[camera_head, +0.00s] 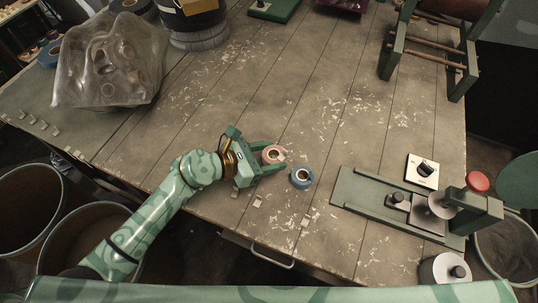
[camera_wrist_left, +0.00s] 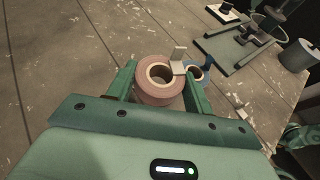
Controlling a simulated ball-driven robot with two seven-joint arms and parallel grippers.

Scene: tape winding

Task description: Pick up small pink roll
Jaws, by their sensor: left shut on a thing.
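The small pink roll (camera_head: 272,154) is near the front edge of the wooden table, between the fingers of my left gripper (camera_head: 273,159). In the left wrist view the pink roll (camera_wrist_left: 158,82) sits between the two green fingers of the left gripper (camera_wrist_left: 160,85), with its round hole facing the camera. The left gripper is shut on it. I cannot tell whether the roll touches the table. My right gripper is not in view.
A green winding device with a red knob (camera_head: 478,182) stands at the right on the table (camera_head: 330,90). A clear plastic bag (camera_head: 110,62) is at the left. A wooden-rod rack (camera_head: 435,50) is at the back right. The table's middle is free.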

